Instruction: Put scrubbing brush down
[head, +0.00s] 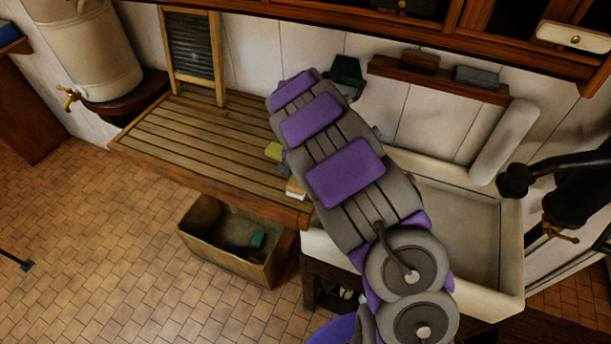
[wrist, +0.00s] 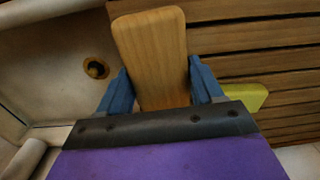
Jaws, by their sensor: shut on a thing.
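The scrubbing brush is a light wooden block (wrist: 152,58) with rounded corners, filling the middle of the wrist view. My gripper (wrist: 158,84) is shut on it, one blue finger at each side. In the head view my arm hides the gripper, and a small pale and orange-brown end (head: 296,188), which looks like the brush, shows at the arm's left edge. It is over the right end of the slatted wooden drainboard (head: 190,140), near the sink (head: 510,245). I cannot tell whether the brush touches the board. Its bristles are hidden in the wrist view.
A yellow sponge (head: 274,151) lies on the drainboard close by; it also shows in the wrist view (wrist: 252,97). A washboard (head: 193,50) stands at the back. A wooden crate (head: 205,254) stands on the floor. The board's left part is clear.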

